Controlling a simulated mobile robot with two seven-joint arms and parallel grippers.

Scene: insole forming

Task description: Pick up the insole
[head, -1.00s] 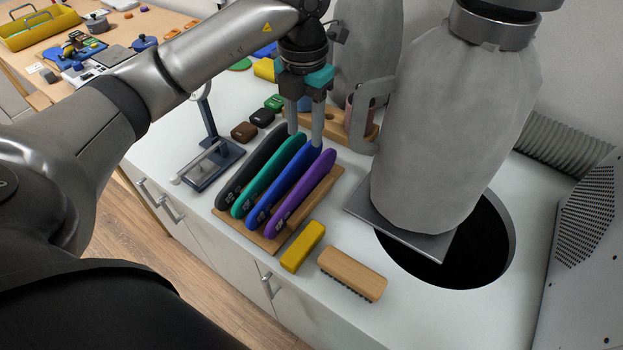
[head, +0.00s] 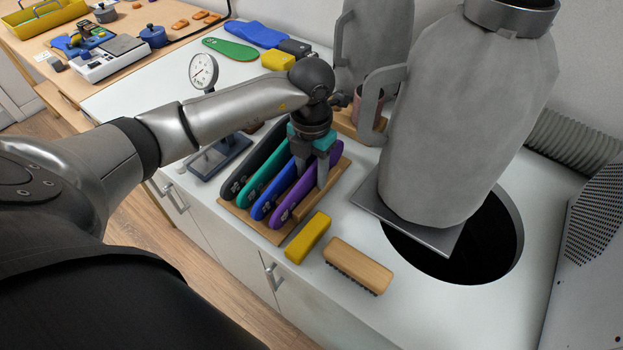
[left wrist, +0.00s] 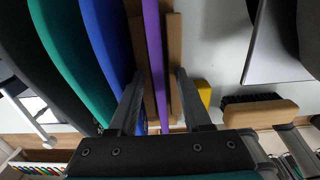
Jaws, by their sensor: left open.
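Several insoles stand on edge side by side in a wooden rack (head: 258,229): black (head: 232,186), teal (head: 250,190), blue (head: 263,205) and purple (head: 288,208). My left gripper (head: 311,178) is open, pointing down at the far half of the rack. In the left wrist view its fingers (left wrist: 158,112) straddle the purple insole (left wrist: 153,50). One finger is on the side of the blue insole (left wrist: 104,35), the other on the outer side, by the rack's edge (left wrist: 174,60). I cannot tell whether either finger touches the purple insole. My right gripper is not in view.
A yellow block (head: 308,237) and a wooden brush (head: 358,266) lie in front of the rack. A large grey cloth-covered form (head: 455,120) stands on a plate at the right, beside a dark round opening (head: 480,250). A dial gauge (head: 204,72) stands at the left.

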